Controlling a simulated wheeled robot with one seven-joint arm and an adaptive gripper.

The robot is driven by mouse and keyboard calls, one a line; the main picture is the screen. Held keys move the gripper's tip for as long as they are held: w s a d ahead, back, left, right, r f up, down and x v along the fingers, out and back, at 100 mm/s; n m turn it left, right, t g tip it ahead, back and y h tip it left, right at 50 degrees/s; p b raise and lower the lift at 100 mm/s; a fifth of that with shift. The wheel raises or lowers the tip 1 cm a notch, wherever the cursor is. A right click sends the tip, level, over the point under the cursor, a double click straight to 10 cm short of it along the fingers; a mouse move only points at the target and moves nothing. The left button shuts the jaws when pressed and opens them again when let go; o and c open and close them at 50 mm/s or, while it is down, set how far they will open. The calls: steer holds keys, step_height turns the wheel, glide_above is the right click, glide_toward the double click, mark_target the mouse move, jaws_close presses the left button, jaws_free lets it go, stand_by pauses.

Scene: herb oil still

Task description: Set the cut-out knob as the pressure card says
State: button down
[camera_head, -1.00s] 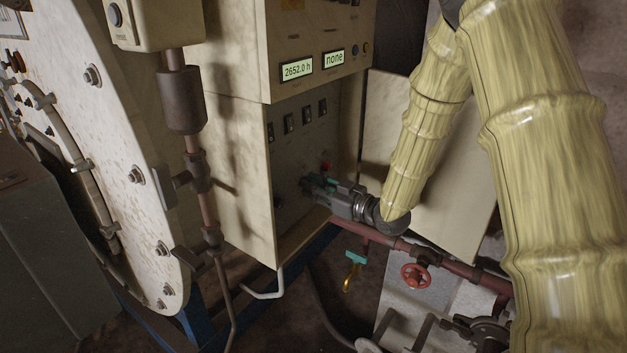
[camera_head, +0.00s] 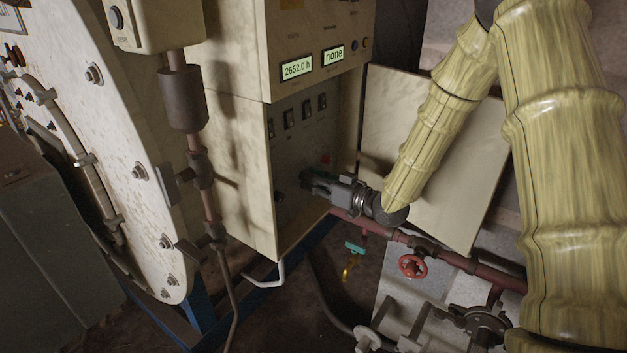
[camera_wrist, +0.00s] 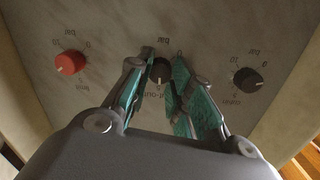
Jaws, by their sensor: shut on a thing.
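The dark cut-out knob (camera_wrist: 161,72) is the middle one of three on the panel in the wrist view. My gripper (camera_wrist: 163,60) is shut on it, with a teal-padded finger on each side. Its label and scale are upside down and partly covered by the fingers. I cannot read its setting. In the head view my gripper (camera_head: 312,184) reaches into the open cabinet (camera_head: 228,170) at the lower panel, and hides the knob. I cannot make out a readable pressure card.
The red limit knob (camera_wrist: 69,63) is to the left and the dark cut-in knob (camera_wrist: 247,80) to the right. The cabinet door (camera_head: 440,170) hangs open beside my arm. A red-brown pipe (camera_head: 450,258) with a red valve wheel (camera_head: 413,267) runs below. Displays read "2652.0 h" (camera_head: 297,68) and "none" (camera_head: 333,55).

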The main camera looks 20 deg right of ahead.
steer(key=shift+s+f, duration=0.2)
steer(key=shift+f, duration=0.25)
steer(key=c, duration=1.3)
jaws_free()
steer(key=shift+o, duration=0.3)
steer(key=shift+w+r, duration=0.1)
steer(key=shift+r, duration=0.2)
steer(key=v, duration=1.2)
